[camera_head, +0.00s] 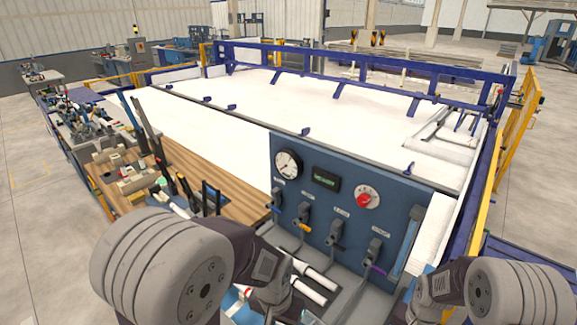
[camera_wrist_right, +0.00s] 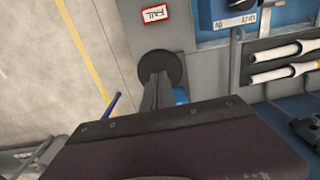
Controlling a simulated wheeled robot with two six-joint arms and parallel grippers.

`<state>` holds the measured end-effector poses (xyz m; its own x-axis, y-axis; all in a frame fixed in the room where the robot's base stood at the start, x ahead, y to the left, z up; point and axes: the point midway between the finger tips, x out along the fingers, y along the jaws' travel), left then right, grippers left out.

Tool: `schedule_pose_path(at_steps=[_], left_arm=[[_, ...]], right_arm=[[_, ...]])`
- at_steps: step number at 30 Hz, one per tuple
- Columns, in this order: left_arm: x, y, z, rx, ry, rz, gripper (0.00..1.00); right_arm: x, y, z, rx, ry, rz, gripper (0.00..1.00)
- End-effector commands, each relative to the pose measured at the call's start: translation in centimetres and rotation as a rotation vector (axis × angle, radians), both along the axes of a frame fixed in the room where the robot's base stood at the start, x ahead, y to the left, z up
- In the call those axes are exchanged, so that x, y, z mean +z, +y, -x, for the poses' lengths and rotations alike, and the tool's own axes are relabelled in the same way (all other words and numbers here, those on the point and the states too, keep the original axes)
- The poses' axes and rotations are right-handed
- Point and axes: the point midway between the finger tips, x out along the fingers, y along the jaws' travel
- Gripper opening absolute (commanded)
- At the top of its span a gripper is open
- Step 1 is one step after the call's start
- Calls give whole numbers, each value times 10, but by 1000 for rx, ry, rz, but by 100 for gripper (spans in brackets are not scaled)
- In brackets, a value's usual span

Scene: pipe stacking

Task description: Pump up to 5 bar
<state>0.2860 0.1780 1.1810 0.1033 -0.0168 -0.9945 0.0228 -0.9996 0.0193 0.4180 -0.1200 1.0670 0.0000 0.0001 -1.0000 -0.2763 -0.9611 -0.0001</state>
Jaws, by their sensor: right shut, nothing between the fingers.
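The blue panel (camera_head: 340,190) carries a white round pressure gauge (camera_head: 288,164), whose reading is too small to make out. Beside it are a dark display (camera_head: 326,180) with green text and a red knob (camera_head: 364,200) on a white dial. Several grey valves with coloured handles line its lower part, one with a purple handle (camera_head: 377,270). In the right wrist view, my right gripper (camera_wrist_right: 158,82) is shut and empty. Its grey fingers point at a round black disc (camera_wrist_right: 159,66) and overlap it; contact cannot be told. My left gripper's fingers are not visible.
White pipes (camera_head: 318,277) lie below the panel; white pipe ends (camera_wrist_right: 288,50) also show in the wrist view. A red-edged FAIL label (camera_wrist_right: 154,14) is above the disc. A wooden worktop (camera_head: 215,180) with fittings and tools stands left. A white fenced table (camera_head: 250,100) is behind.

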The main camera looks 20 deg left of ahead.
Motion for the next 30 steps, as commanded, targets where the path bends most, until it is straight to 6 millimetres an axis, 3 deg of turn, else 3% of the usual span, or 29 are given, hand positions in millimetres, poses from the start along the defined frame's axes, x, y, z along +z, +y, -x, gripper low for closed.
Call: schedule_pose_path(at_steps=[8,30], left_arm=[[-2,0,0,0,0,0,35],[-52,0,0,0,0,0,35]], right_arm=[[-3,0,0,0,0,0,0],[-69,-1,-5,0,0,0,0]])
